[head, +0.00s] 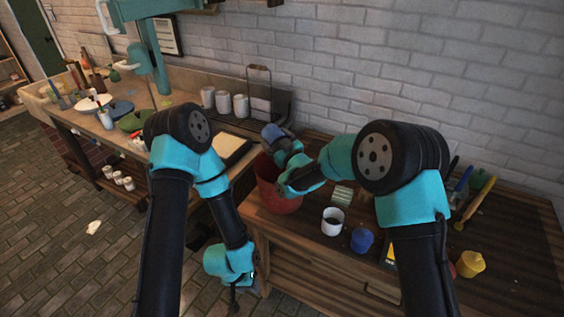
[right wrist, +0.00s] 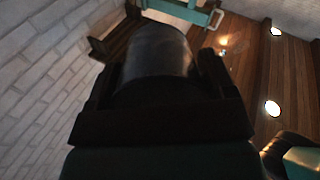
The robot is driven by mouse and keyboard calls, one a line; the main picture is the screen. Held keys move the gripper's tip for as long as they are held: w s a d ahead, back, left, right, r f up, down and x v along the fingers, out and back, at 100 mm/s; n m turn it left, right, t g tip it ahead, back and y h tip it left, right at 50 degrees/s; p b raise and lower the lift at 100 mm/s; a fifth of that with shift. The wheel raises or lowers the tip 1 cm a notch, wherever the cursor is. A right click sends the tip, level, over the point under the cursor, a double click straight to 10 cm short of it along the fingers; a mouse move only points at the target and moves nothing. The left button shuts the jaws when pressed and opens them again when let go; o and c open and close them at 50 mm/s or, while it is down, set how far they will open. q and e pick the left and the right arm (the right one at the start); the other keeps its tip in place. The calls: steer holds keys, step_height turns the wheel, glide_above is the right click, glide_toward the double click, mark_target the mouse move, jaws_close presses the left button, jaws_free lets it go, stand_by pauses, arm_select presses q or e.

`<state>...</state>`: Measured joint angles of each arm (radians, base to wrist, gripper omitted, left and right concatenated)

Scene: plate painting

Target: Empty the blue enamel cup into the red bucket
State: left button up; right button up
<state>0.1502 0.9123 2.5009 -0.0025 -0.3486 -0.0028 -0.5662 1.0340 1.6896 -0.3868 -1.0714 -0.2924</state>
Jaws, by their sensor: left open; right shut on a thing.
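My right gripper (head: 281,146) is shut on a blue cup (head: 272,132) and holds it above the red bucket (head: 277,199). In the right wrist view the cup (right wrist: 158,52) is a dark rounded shape between the fingers. It looks tipped, with the ceiling behind it. Its mouth and contents are hidden, and I cannot tell whether anything is pouring. The bucket stands on the wooden bench, partly hidden by my right arm; its inside is not clear. My left gripper (head: 236,290) is open and empty, low in front of the bench's edge.
A white mug with dark contents (head: 332,221), another blue cup (head: 362,240) and a yellow cup (head: 470,264) stand on the bench (head: 515,235). Brushes (head: 474,200) lie at the right. White cups (head: 224,103) stand by a wire rack behind the bucket.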

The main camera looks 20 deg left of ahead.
mark_target(274, 145)
steer(key=shift+w+a+f+g+h, duration=0.15)
steer(key=shift+f+g+h, duration=0.25)
steer(key=shift+f+h, duration=0.15)
steer(key=shift+w+a+f+g+h, duration=0.15)
steer(key=shift+f+g+h, duration=0.3)
steer(key=shift+f, duration=0.1)
steer(key=shift+a+f+g+h, duration=0.2)
steer(key=shift+f+g+h, duration=0.1)
steer(key=shift+g+h, duration=0.25)
steer(key=shift+w+a+r, duration=0.1)
steer(key=shift+w+r, duration=0.05)
steer(key=shift+w, duration=0.05)
